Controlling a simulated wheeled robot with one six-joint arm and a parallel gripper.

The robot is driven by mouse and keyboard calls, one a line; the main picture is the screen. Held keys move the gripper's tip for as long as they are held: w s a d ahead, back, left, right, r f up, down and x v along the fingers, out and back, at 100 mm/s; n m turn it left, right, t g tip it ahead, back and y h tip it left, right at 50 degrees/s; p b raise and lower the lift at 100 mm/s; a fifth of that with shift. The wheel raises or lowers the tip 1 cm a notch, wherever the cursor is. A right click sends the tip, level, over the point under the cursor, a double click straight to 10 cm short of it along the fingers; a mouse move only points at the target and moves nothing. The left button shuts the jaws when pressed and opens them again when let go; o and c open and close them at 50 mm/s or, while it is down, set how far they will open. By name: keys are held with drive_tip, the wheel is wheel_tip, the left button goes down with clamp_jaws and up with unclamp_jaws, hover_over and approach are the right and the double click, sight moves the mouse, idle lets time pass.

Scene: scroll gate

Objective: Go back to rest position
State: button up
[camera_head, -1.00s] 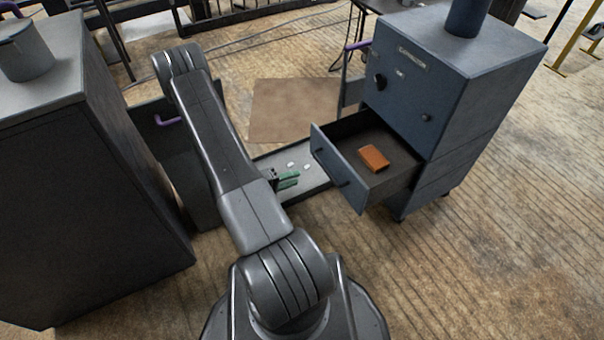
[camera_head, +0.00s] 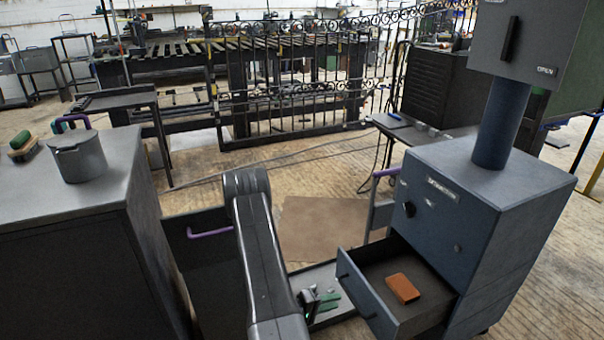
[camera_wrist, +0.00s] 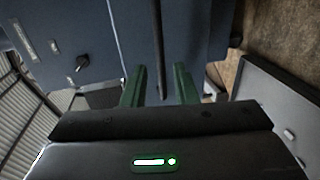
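My gripper (camera_head: 320,304) is in the lower middle of the head view, left of the open drawer (camera_head: 366,301) and apart from it in that view. My dark arm link partly hides the area beside it. In the wrist view, the two green fingers of my gripper (camera_wrist: 159,87) stand apart with a gap between them. Nothing is visibly held. A dark bar (camera_wrist: 158,45) shows beyond the gap, in front of a blue-grey surface. An orange block (camera_head: 403,288) lies in the open drawer.
The blue-grey cabinet (camera_head: 479,205) with a thick pipe stands on the right. A dark cabinet (camera_head: 70,255) with a grey lidded pot (camera_head: 79,158) stands on the left. A low tray (camera_head: 318,275) and brown mat (camera_head: 325,228) lie between them. An ornate gate (camera_head: 300,100) stands behind.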

sight(351, 296)
drive_tip(key=b+x, duration=0.1)
drive_tip(key=x, duration=0.6)
drive_tip(key=shift+w+d, duration=0.1)
drive_tip(key=shift+d, duration=0.1)
drive_tip(key=shift+r, duration=0.1)
